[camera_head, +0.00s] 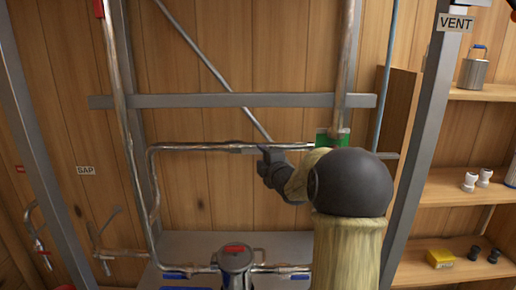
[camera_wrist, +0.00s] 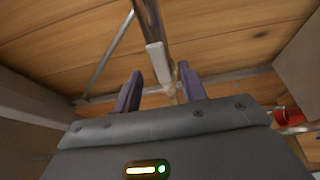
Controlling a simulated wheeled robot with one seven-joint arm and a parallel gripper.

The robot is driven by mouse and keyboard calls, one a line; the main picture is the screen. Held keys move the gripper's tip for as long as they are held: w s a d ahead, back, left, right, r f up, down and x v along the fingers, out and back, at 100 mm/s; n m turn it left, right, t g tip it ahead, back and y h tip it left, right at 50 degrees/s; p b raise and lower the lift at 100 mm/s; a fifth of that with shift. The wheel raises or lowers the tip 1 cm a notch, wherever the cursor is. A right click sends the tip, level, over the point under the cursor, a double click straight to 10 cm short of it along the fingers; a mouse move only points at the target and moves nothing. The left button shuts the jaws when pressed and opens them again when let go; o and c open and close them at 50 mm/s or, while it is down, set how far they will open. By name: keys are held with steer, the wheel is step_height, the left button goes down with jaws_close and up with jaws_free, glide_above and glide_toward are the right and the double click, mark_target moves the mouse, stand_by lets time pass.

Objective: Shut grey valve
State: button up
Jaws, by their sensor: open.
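The grey valve's handle (camera_head: 243,150) shows in the head view as a short grey bar lying along the upper horizontal pipe. In the wrist view the grey handle (camera_wrist: 155,57) lies along the pipe, ahead of my fingertips and roughly between their lines. My gripper (camera_head: 265,153) is just to the right of the handle in the head view, close to the pipe. In the wrist view my gripper (camera_wrist: 160,70) is open, its two dark fingers apart with nothing clasped. Whether a finger touches the handle or pipe I cannot tell.
A green-handled part (camera_head: 324,138) sits right of my gripper, partly behind my arm. A grey crossbar (camera_head: 215,101) runs above. Shelves (camera_head: 455,187) with small items stand at right.

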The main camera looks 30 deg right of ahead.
mark_target(257, 152)
steer(key=shift+w+d+p, duration=0.1)
steer(key=shift+w+p, duration=0.55)
steer(key=shift+w, duration=1.15)
jaws_close()
